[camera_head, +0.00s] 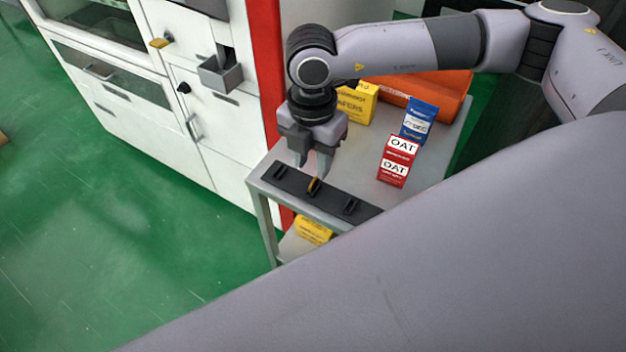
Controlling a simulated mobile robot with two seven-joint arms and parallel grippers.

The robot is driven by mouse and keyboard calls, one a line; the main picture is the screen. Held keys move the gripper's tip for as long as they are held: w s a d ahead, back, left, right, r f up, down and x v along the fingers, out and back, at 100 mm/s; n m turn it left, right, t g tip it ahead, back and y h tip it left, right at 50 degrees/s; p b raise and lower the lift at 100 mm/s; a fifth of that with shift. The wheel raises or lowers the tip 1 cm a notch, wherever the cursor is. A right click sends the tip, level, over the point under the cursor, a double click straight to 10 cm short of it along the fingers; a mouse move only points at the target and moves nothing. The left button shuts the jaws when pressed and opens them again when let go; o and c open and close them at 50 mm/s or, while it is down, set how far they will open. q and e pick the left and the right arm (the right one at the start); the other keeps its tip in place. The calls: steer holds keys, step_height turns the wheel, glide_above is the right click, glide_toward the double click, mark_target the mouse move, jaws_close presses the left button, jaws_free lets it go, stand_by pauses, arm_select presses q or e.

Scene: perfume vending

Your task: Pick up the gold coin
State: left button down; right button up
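My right gripper (312,170) points down just above the coin. I cannot tell whether a fingertip touches the coin. My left gripper is not in view.
The grey cart (345,165) also bears a red OAT box (397,161), a blue packet (419,121), a yellow box (357,103) and an orange bin (440,88). Another yellow box (313,230) sits on the lower shelf. A white vending machine (215,120) stands at the left.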

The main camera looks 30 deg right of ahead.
mark_target(314, 180)
step_height(314, 180, down, 5)
steer(key=shift+d+r+p, duration=0.1)
steer(key=shift+d+p, duration=0.05)
steer(key=shift+p, duration=0.15)
jaws_close()
steer(key=shift+r, duration=0.1)
